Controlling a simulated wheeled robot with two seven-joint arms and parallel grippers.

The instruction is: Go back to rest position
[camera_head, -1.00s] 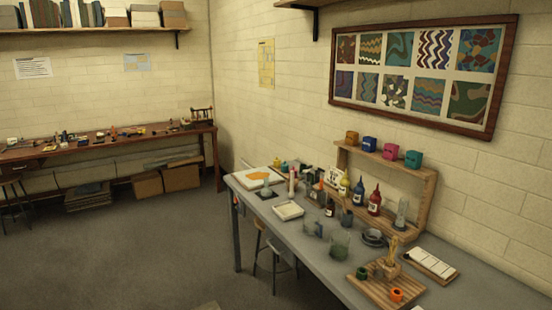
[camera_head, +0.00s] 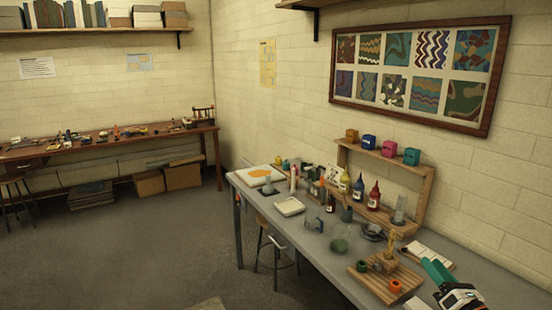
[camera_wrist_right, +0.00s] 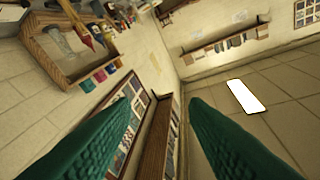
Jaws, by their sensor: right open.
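My right gripper (camera_head: 440,276) has green fingers and shows at the lower right of the head view, over the right end of the grey table (camera_head: 318,255). In the right wrist view its two green fingers (camera_wrist_right: 165,125) stand wide apart with nothing between them. Beyond them that view shows the wall, the framed pattern board (camera_wrist_right: 126,128) and the wooden shelf stand (camera_wrist_right: 50,62), seen tilted. My left gripper is not in the head view.
Dye bottles, glass beakers (camera_head: 339,245) and a white tray (camera_head: 290,207) stand on the table. A wooden board (camera_head: 368,285) with small coloured rings lies close left of my right gripper. A stool (camera_head: 277,250) is beside the table.

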